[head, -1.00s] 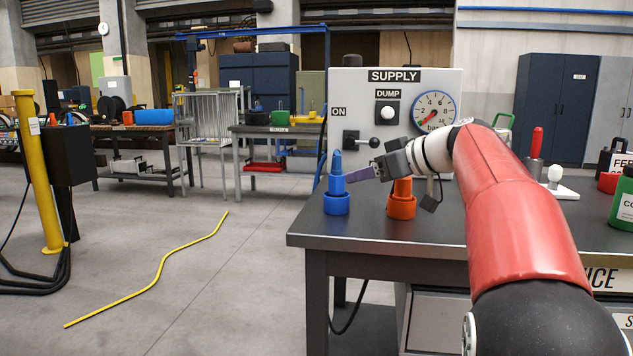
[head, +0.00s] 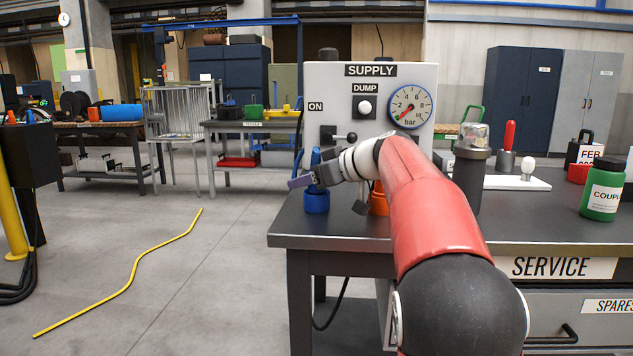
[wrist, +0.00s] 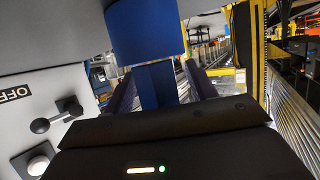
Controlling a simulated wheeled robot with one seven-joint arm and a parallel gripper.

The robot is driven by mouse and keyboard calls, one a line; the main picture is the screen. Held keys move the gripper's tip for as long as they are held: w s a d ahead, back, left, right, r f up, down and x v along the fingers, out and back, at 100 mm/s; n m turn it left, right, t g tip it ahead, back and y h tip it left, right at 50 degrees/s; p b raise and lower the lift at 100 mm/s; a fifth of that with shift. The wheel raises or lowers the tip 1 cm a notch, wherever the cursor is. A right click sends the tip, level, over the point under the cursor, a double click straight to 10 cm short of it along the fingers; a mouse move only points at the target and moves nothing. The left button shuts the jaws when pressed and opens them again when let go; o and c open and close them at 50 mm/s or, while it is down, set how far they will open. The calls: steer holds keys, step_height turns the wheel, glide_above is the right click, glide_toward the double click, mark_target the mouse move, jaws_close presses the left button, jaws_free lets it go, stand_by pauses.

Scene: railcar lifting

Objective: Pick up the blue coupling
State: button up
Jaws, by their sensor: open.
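The blue coupling (head: 316,203) stands upright at the left end of the service bench, with a wide collar at the bottom and a narrower stem above. My gripper (head: 300,182) is at stem height, one finger showing in front of it and reaching past its left side. In the wrist view the coupling (wrist: 145,30) fills the top centre, its narrower part between the two spread fingers of my gripper (wrist: 161,80). The jaws are open around it, with a gap visible on the right side. Contact on the left side is unclear.
An orange coupling (head: 378,200) stands just right, partly behind my arm. The supply panel (head: 330,90) rises behind, with a lever (head: 342,137). A dark canister (head: 469,180) and a green jar (head: 603,190) stand to the right.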

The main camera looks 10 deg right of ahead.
steer(key=shift+r, duration=0.1)
steer(key=c, duration=1.2)
steer(key=shift+r, duration=0.1)
